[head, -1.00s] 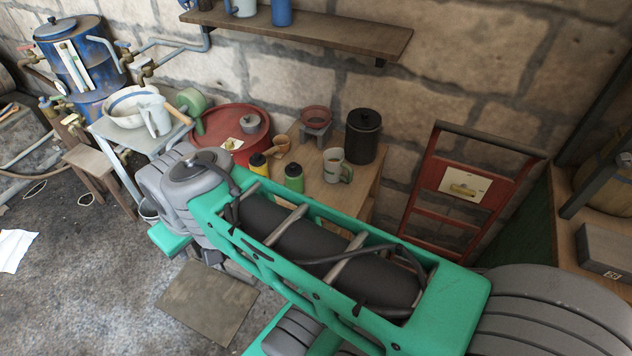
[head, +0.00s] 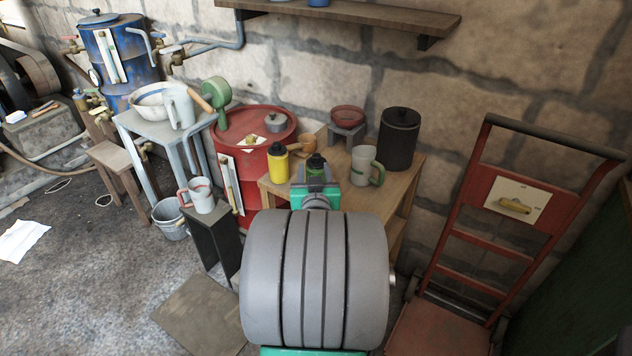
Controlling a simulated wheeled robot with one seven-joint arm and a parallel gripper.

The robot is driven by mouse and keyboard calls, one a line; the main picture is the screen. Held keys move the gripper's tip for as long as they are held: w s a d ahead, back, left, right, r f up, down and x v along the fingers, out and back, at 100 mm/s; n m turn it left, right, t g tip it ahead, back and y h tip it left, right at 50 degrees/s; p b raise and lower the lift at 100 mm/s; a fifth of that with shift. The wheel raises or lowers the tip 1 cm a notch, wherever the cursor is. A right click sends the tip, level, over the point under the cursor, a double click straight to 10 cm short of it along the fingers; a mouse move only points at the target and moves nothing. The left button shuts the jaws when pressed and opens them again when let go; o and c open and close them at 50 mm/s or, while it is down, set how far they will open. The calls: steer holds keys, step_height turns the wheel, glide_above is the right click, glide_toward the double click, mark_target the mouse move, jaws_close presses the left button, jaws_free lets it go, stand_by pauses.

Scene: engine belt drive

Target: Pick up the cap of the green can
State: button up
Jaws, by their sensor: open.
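The green can (head: 315,171) stands on the wooden table, and its black cap (head: 316,160) shows on top. The can's lower part is hidden behind my gripper. My gripper (head: 316,181) is open and lies in front of the can in the picture. Its grey fingers show near the can's two sides; I cannot tell whether they touch it or how far off they are. The cap shows above the fingers, not between them.
A yellow can (head: 278,166) with a black cap stands close left. A grey mug (head: 364,167) with a green handle stands close right, a dark lidded canister (head: 399,142) behind it. A red drum (head: 235,140) is at the left, a red hand truck (head: 470,250) at the right.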

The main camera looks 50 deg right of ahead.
mark_target(317, 158)
steer(key=x, duration=0.7)
steer(key=shift+s+d+f, duration=0.1)
steer(key=shift+d, duration=0.45)
steer(key=shift+c, duration=0.2)
jaws_close()
